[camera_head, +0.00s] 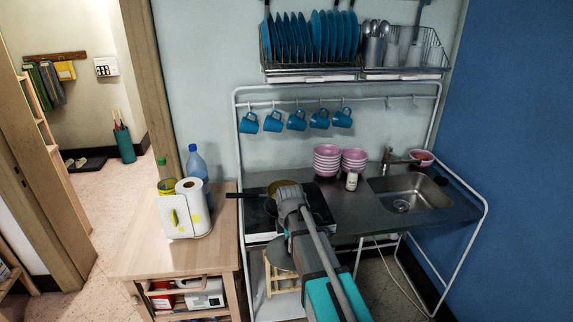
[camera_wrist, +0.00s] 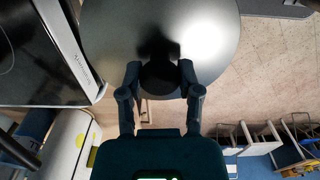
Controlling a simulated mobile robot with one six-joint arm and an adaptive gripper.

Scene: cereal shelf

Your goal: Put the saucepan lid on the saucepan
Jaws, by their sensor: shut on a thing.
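The saucepan lid (camera_wrist: 110,35) is a round grey metal disc with a dark knob, seen large at the top of the wrist view. My gripper (camera_wrist: 160,75) is shut on the knob, one finger on each side. In the head view the lid (camera_head: 278,256) shows as a grey disc in front of and below the hob, partly hidden by my arm. A round yellowish-brown pan (camera_head: 283,187) with a dark handle to the left sits on the hob. Another dark pan is partly hidden behind my arm, and I cannot tell which is the saucepan. My fingers are hidden in the head view.
The black hob (camera_head: 256,214) has a pale front edge, close to the lid's left in the wrist view. A wooden trolley (camera_head: 140,252) with a paper towel roll (camera_head: 192,205) stands left. Pink bowls (camera_head: 327,160) and a sink (camera_head: 408,197) are right. A wooden stool (camera_head: 270,283) stands below.

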